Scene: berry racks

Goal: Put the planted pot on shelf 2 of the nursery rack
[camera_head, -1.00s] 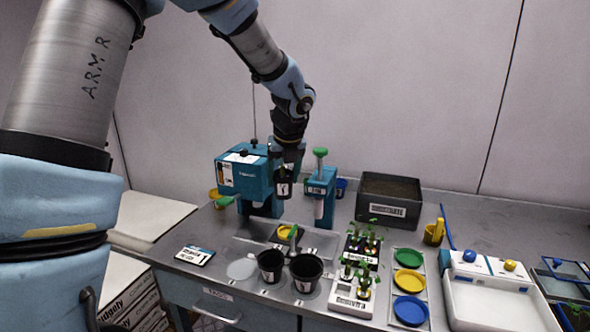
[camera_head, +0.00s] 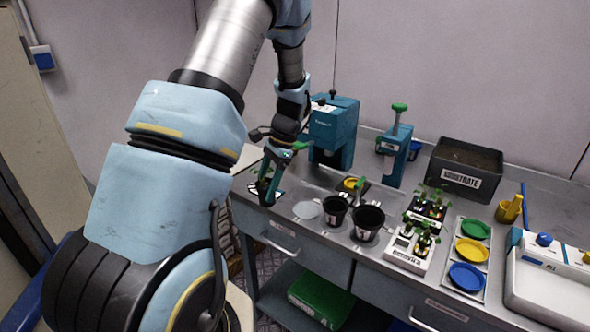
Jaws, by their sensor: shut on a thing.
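My gripper (camera_head: 269,184) is shut at the left front of the bench, over the bench's edge area. It is shut on a small dark pot (camera_head: 265,197), mostly hidden by the fingers and hard to make out; I cannot tell whether a plant shows in it. Two other black pots (camera_head: 335,211) (camera_head: 367,222) stand on the bench to the right of my gripper. I cannot identify the nursery rack or its shelf 2 in this view.
A teal machine (camera_head: 333,125) and a teal press with a green knob (camera_head: 396,150) stand behind. A substrate box (camera_head: 461,177), seedling holders (camera_head: 409,253) and coloured dishes (camera_head: 466,275) fill the right. A pale panel (camera_head: 30,130) stands at far left, with floor between.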

